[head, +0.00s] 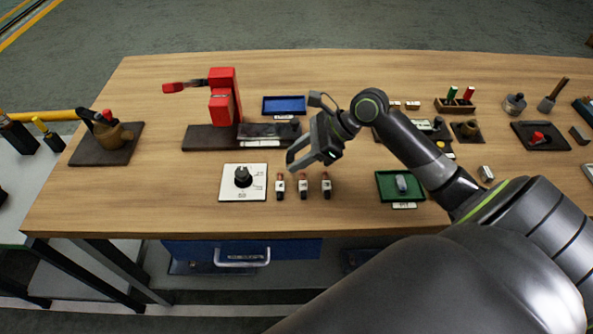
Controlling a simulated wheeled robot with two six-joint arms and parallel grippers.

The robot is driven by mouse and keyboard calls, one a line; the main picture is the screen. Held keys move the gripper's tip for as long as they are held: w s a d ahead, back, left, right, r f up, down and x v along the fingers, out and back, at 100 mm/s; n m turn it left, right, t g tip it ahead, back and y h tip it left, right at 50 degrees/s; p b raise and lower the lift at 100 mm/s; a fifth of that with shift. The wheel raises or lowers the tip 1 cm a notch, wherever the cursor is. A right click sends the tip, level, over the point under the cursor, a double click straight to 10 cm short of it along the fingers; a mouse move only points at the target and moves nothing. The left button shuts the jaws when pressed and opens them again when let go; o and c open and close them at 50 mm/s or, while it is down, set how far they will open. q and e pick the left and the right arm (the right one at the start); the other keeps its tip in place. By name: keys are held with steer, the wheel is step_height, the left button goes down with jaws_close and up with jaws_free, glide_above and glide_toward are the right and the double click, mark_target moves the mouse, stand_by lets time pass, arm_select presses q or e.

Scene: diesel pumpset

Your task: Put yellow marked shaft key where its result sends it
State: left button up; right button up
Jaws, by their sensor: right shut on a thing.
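My right gripper (297,158) reaches in from the right, over the middle of the bench. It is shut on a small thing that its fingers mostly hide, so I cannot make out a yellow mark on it. My left gripper is not in view.
A red press (222,95) with a lever stands at the back left. A white dial plate (228,190) lies left of the red-tipped pieces. A dark mat with a brown pot (118,137) is far left. Several racks and small parts crowd the right. The bench's front left is clear.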

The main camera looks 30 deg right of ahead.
steer(key=shift+a+f, duration=0.1)
steer(key=shift+f, duration=2.1)
steer(key=shift+f, duration=0.1)
steer(key=o, duration=1.1)
